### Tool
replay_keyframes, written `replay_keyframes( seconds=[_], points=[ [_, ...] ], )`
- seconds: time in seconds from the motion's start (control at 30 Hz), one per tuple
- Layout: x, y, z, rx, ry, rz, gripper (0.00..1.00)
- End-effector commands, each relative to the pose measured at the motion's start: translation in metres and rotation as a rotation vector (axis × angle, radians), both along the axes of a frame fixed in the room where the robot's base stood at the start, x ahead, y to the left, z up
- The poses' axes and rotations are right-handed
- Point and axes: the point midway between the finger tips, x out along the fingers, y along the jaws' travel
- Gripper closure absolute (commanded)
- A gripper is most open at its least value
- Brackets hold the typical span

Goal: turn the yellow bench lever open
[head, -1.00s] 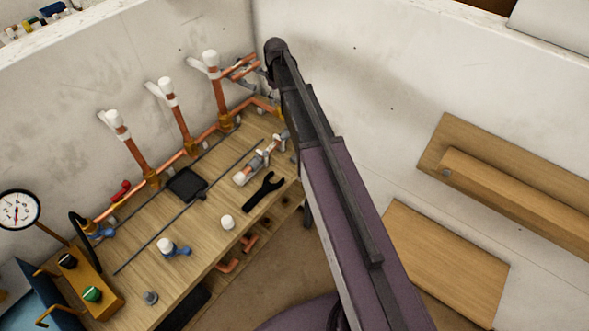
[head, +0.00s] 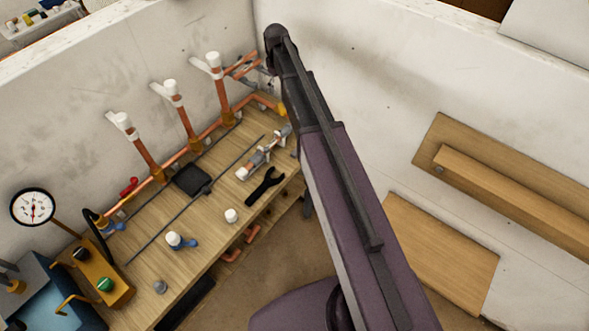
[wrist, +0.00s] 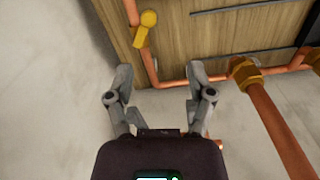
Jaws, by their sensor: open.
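The yellow lever (wrist: 146,28) shows in the wrist view at the top, left of centre. The lever lies beyond the fingertips, nearer the left one, and is not touched.
The wooden bench (head: 185,222) carries a black spanner (head: 265,187), a black pad (head: 191,179) and white-capped fittings. Copper risers (head: 180,118) stand along the back wall. A copper pipe (wrist: 223,78) crosses just beyond my fingers. A gauge (head: 33,207) stands at left.

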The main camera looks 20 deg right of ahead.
Motion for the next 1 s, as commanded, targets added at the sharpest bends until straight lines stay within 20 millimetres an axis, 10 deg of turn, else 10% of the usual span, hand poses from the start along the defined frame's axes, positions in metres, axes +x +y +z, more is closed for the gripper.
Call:
replay_keyframes(
  seconds=[1.0],
  points=[
    [-0.126, 0.012, -0.065, 0.0, 0.0, -0.219, 0.31]
  ],
)
